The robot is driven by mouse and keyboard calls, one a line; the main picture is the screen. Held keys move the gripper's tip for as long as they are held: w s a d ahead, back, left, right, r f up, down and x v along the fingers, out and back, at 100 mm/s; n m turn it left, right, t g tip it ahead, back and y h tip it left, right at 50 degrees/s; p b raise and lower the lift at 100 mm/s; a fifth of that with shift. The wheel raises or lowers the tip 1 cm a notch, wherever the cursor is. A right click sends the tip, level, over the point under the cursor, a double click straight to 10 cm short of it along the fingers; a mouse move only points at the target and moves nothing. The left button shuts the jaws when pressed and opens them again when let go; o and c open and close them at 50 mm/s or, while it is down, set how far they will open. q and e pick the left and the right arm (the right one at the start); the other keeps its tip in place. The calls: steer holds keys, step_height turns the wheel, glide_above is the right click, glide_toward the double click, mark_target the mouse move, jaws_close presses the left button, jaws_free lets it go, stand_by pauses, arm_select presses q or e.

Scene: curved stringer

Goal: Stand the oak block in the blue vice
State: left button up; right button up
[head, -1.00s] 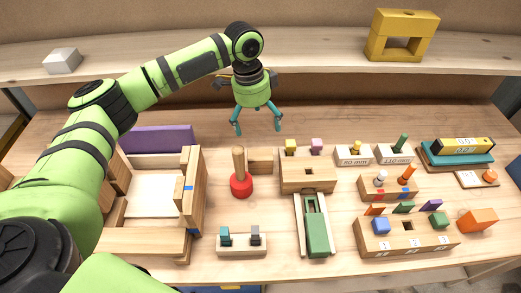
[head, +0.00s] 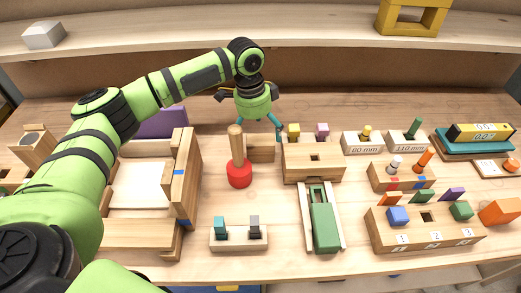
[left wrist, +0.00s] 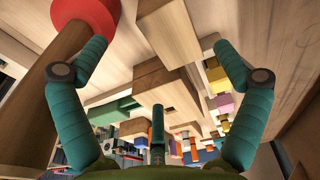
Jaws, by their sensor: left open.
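The oak block (head: 262,148) appears to be the plain wooden block on the bench, left of a slotted wooden block and just behind the mallet. The vice is the large wooden one (head: 180,178) with a blue stripe, at the left; its pale inside area looks empty. In the left wrist view the oak block (left wrist: 168,30) lies beyond the open fingertips, nothing visibly held. My right gripper is not in view.
A red-headed mallet (head: 239,172) stands handle up, close beside the left gripper. The slotted block (head: 313,160) and a green sliding vice (head: 325,222) lie to the right. A two-peg stand (head: 239,238) is in front. Numbered blocks and colored pieces crowd the right side.

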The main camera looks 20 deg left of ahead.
mark_target(261, 142)
arm_select(q)
steer(key=f+p, duration=0.1)
steer(key=f, duration=0.1)
steer(key=w+f, duration=0.1)
steer(key=f, duration=0.1)
steer(key=shift+f+p, duration=0.3)
steer(key=shift+p, duration=0.05)
steer(key=shift+d+f, duration=0.1)
steer(key=shift+f, duration=0.35)
steer(key=c, duration=1.3)
steer(key=shift+c, duration=1.3)
